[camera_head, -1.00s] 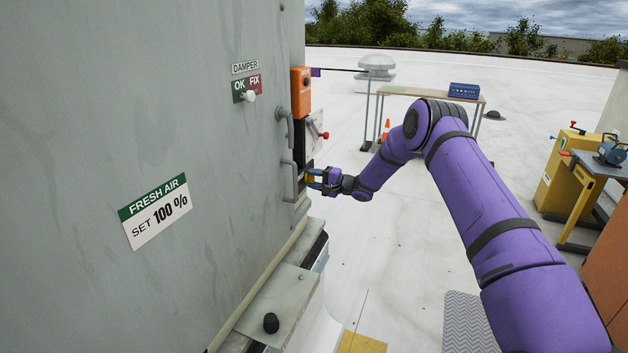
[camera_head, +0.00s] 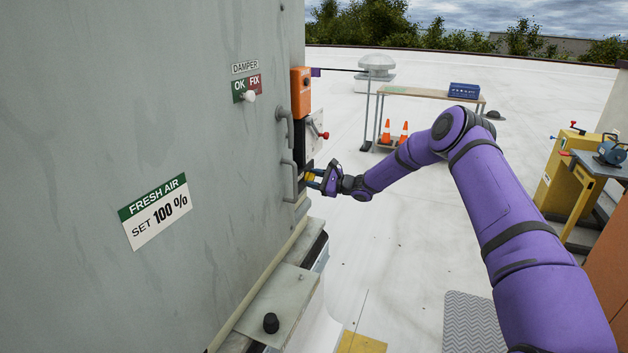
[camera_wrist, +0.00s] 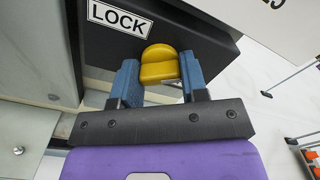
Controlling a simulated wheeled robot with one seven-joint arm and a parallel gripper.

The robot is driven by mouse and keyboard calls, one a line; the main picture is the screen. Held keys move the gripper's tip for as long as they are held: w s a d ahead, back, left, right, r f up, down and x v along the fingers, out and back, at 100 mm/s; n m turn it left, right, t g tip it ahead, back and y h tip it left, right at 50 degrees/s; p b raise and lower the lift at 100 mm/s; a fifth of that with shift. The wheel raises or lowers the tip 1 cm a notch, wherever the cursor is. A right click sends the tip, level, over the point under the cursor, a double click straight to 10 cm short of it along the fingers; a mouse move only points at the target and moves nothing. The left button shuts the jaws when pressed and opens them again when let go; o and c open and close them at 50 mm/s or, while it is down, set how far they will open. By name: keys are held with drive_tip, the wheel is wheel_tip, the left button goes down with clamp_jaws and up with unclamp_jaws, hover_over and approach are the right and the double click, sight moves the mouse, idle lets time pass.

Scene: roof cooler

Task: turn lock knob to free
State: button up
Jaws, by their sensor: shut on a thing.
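The lock knob (camera_wrist: 160,65) is yellow and sits on a dark box beside a white LOCK label (camera_wrist: 119,18) in the wrist view. My gripper (camera_wrist: 158,80) has its two blue fingers on either side of the knob, shut on it. In the head view my gripper (camera_head: 316,178) is at the right edge of the grey cabinet, below the red-tipped lever, and the knob is small there. Any marking for the free position is not visible.
The grey cabinet (camera_head: 150,120) fills the left, with two grey handles (camera_head: 289,180) near my gripper. An orange box (camera_head: 300,93) and a red-tipped lever (camera_head: 324,135) are above it. A bench (camera_head: 420,93) with orange cones stands behind; open white roof lies between.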

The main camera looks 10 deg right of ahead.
drive_tip(key=m, duration=0.6)
drive_tip(key=shift+m, duration=0.4)
idle(0.4)
drive_tip(key=o, duration=0.9)
drive_tip(key=v, duration=1.1)
drive_tip(key=shift+a, duration=0.1)
